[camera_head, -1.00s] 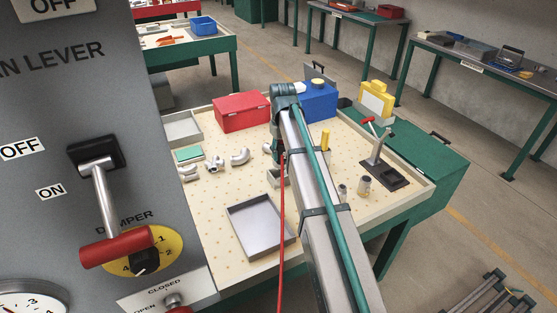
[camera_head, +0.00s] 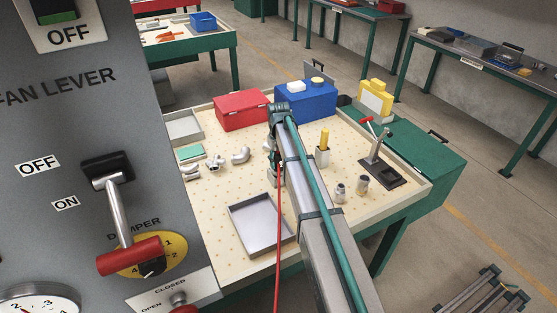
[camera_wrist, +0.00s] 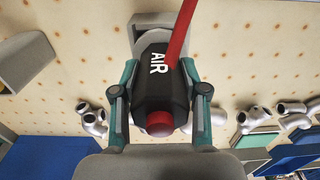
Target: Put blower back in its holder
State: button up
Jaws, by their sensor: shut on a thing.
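The blower (camera_wrist: 160,88) is a black body marked AIR with a red round end, and a red hose runs up from it. My gripper (camera_wrist: 159,72) is shut on it, with a teal finger on each side. A pale grey piece (camera_wrist: 148,20) shows just beyond the blower in the wrist view. It may be the holder, but I cannot tell whether the blower touches it or sits in it. In the head view my gripper (camera_head: 274,163) is low over the pegboard table (camera_head: 222,215), mostly behind my arm, and the blower cannot be made out there.
A shallow grey tray (camera_head: 262,226) lies in front. Metal pipe fittings (camera_head: 241,155) lie to the left. A red box (camera_head: 241,109) and a blue box (camera_head: 306,101) stand behind.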

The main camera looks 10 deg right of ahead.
jog(key=shift+f, duration=0.2)
jog(key=o, duration=1.2)
jog(key=shift+c, duration=0.2)
